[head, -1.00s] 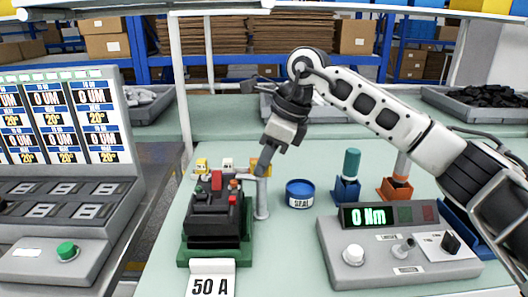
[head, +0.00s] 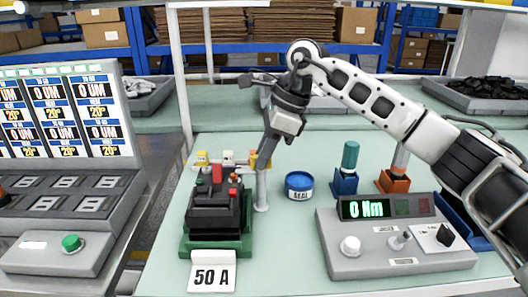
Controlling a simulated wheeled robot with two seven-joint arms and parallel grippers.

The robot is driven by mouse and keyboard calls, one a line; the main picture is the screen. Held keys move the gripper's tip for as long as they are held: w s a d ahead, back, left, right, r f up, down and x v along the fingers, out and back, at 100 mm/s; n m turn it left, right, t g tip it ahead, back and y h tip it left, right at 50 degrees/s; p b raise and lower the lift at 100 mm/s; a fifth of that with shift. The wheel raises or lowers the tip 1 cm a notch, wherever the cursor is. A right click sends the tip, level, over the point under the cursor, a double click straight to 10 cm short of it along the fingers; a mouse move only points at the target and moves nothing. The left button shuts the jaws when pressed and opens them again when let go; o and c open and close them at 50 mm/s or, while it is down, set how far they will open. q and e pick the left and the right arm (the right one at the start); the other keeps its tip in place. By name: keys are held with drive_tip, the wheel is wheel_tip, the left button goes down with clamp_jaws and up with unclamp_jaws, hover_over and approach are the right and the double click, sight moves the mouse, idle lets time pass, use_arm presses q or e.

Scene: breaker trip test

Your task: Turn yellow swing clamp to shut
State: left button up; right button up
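A dark grey breaker (head: 215,212) sits in a green fixture (head: 216,248) on the bench, with red parts on its top. Behind its top is a row of small clamp parts: a yellow block (head: 201,158) at the left, a white one (head: 228,157) in the middle and a yellow-orange piece (head: 253,157) at the right. I cannot tell which is the swing clamp. My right gripper (head: 262,166) reaches down beside the right piece, above a grey post (head: 261,192). Its fingers partly cover that piece; contact and finger gap are unclear. My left gripper is out of view.
A blue seal tin (head: 299,186) stands right of the post. Blue (head: 345,180) and orange (head: 393,181) holders with tools are farther right. A grey torque display box (head: 395,240) reads 0 Nm. A 50 A card (head: 212,278) is in front. A console (head: 65,215) stands left.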

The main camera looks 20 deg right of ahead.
drive_tip(key=shift+o, duration=1)
drive_tip(key=shift+d+r, duration=0.1)
drive_tip(key=shift+r, duration=0.1)
drive_tip(key=v, duration=1.5)
drive_tip(key=shift+r+p, duration=0.3)
drive_tip(key=shift+p, duration=0.05)
